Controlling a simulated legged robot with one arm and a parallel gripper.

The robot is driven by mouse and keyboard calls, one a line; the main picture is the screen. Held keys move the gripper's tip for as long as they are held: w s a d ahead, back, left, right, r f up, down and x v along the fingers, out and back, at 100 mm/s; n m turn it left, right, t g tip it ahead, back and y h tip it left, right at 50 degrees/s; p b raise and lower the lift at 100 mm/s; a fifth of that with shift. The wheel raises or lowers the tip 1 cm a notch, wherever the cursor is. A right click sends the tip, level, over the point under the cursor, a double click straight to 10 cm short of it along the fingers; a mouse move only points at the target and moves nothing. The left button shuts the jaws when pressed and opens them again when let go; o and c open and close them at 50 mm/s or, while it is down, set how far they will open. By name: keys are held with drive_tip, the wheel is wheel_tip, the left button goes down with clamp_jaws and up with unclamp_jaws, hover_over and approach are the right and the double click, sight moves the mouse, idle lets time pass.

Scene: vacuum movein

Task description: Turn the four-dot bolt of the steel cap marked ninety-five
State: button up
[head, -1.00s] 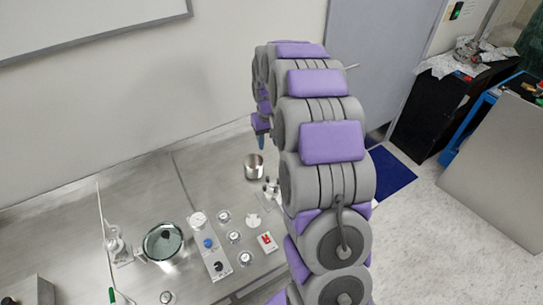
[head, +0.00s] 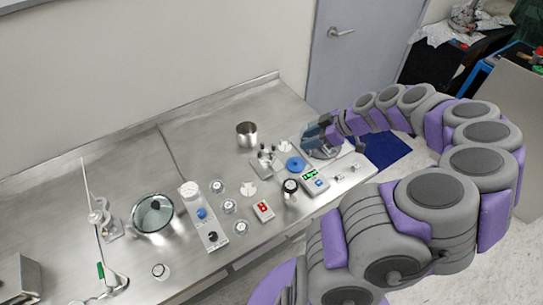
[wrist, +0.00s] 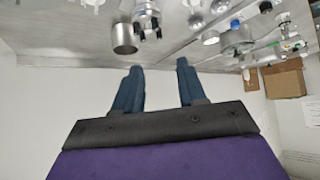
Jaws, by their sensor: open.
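My gripper (wrist: 158,74) is open and empty in the wrist view, its two dark blue fingers apart. In the head view it (head: 313,130) hangs near the right end of the steel bench, to the right of the small parts. A steel fitting with several upright posts (head: 266,162) stands on the bench; it also shows just ahead of my fingers in the wrist view (wrist: 148,22). No ninety-five mark or bolt dots can be read, so I cannot tell which part is the cap or which bolt has four dots.
A steel cup (head: 246,134) stands behind the fitting. A blue round part (head: 296,164), a box with a green display (head: 314,179), a red-faced box (head: 263,210) and several gauges stand close by. A glass vessel (head: 153,212) is at left. The bench's back is mostly clear.

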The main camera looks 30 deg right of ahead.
approach(272, 154)
drive_tip(key=b+x, duration=0.1)
drive_tip(key=x, duration=0.6)
drive_tip(key=shift+w+a+f, duration=0.15)
drive_tip(key=shift+a+f, duration=0.05)
drive_tip(key=shift+a, duration=0.25)
drive_tip(key=shift+w+d+f, duration=0.25)
drive_tip(key=shift+w+f, duration=0.1)
drive_tip(key=shift+f, duration=0.15)
drive_tip(key=shift+a, duration=0.45)
drive_tip(key=shift+c, duration=1)
clamp_jaws()
